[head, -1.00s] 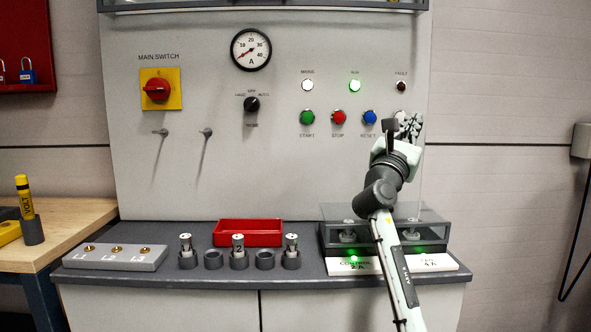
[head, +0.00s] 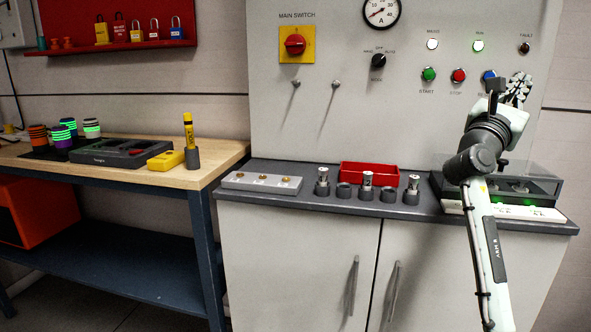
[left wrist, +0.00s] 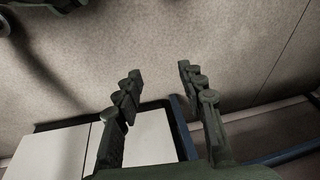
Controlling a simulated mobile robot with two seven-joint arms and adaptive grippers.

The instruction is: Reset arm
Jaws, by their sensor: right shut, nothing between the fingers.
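My right arm rises from the bottom right of the head view, and my right gripper (head: 517,88) is up in front of the control panel (head: 420,120), near the blue reset button (head: 489,77). It is shut and empty; whether it touches the panel cannot be told. My left gripper (left wrist: 158,78) shows only in the left wrist view. Its two fingers stand apart with nothing between them, over a plain wall or floor surface. The left arm is not in the head view.
The cabinet counter (head: 400,209) carries a red tray (head: 383,167), a grey block (head: 262,183), several holders with fuses and a clear-covered box (head: 540,188). At left a wooden bench (head: 150,179) holds a yellow tester (head: 166,160). A red lock board (head: 80,50) hangs above it.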

